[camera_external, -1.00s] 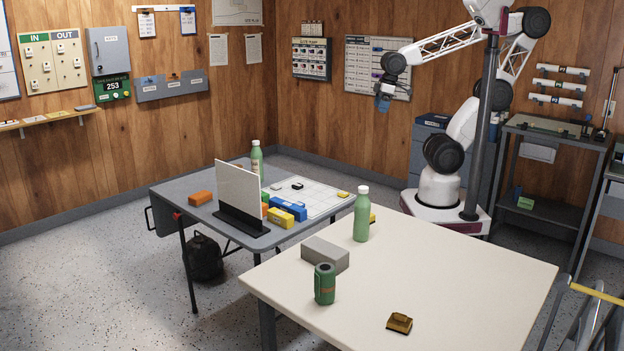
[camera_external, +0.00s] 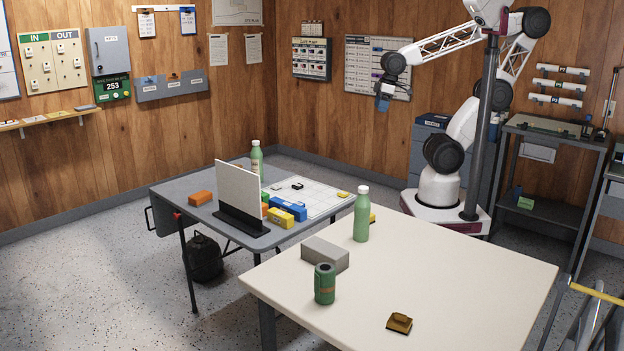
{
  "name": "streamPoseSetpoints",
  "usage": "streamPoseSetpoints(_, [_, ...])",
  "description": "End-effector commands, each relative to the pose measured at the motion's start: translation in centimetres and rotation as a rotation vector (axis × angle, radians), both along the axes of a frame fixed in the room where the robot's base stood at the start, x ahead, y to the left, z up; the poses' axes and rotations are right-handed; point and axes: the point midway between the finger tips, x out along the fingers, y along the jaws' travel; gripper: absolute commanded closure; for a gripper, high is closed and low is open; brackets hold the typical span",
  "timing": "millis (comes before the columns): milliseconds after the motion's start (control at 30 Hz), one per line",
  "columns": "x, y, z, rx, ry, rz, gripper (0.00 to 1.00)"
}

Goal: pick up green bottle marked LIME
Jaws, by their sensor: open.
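Two green bottles with white caps are in view. One green bottle (camera_external: 361,216) stands upright on the cream table, near its far left edge. The other green bottle (camera_external: 257,160) stands on the grey folding table, partly hidden behind a white upright panel. I cannot read a LIME marking on either. My gripper (camera_external: 382,104) hangs high in the air near the back wall, beyond both tables and well apart from both bottles. It is open and holds nothing that I can see.
A grey block (camera_external: 325,254), a green canister (camera_external: 325,284) and a brown-yellow item (camera_external: 399,323) are on the cream table (camera_external: 460,262). The white panel (camera_external: 238,188) stands on the grey table (camera_external: 180,215), beside yellow (camera_external: 281,217) and blue (camera_external: 290,209) blocks. The cream table's right side is clear.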

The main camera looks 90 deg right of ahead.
Motion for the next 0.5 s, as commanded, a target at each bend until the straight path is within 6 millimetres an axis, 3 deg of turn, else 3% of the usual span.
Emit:
streamPoseSetpoints(67, [0.00, 0.00, 0.00, 0.000, 0.000, 0.000, 0.35])
streamPoseSetpoints(500, [0.75, 0.09, -0.34, -0.008, -0.018, 0.010, 0.35])
